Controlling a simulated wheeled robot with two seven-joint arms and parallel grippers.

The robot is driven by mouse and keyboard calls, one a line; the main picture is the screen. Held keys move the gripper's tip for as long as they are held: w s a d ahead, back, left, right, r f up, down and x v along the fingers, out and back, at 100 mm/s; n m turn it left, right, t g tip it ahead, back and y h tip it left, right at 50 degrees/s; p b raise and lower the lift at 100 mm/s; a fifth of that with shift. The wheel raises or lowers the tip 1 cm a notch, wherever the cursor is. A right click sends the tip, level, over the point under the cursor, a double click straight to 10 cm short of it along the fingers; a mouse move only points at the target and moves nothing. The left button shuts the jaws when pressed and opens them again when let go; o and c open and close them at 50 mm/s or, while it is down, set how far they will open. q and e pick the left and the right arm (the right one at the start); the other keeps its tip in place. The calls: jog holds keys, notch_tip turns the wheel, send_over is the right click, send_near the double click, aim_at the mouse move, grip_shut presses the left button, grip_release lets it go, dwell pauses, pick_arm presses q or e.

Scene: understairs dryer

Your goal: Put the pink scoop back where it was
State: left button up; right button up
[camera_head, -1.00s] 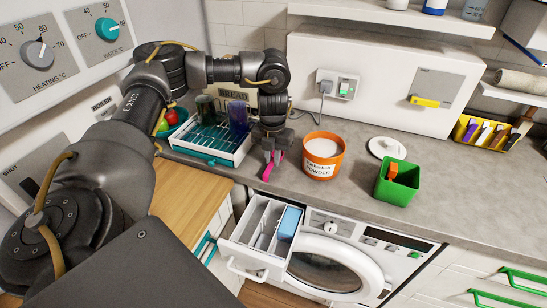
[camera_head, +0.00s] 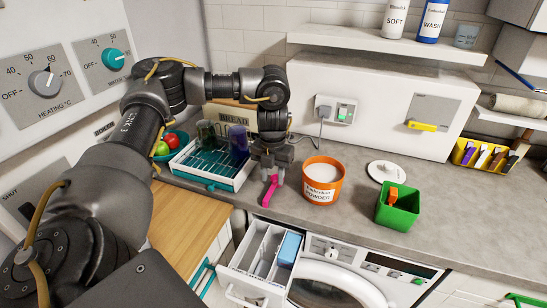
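The pink scoop (camera_head: 267,195) is at the counter's front edge, left of the orange powder tub (camera_head: 322,189), with its upper end at my fingers. My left gripper (camera_head: 272,173) points down over it, with its fingertips around or just above that end. The gripper partly hides the scoop, so I cannot tell whether the fingers grip it or whether it rests on the counter. The tub is open and holds white powder. Its white lid (camera_head: 388,173) lies to its right. My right gripper is not in view.
The washer's detergent drawer (camera_head: 238,270) stands open below the scoop, with a blue insert (camera_head: 290,250). A dish rack (camera_head: 200,178) with dark cups stands left of the gripper. A green box (camera_head: 398,216) holds an orange item. Counter right of that box is clear.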

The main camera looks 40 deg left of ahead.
aim_at(273, 186)
pick_arm(q)
notch_tip(273, 186, up, 9)
jog(key=shift+p, duration=0.3)
jog(key=shift+d+r, duration=0.1)
jog(key=shift+d, duration=0.05)
dwell(0.4)
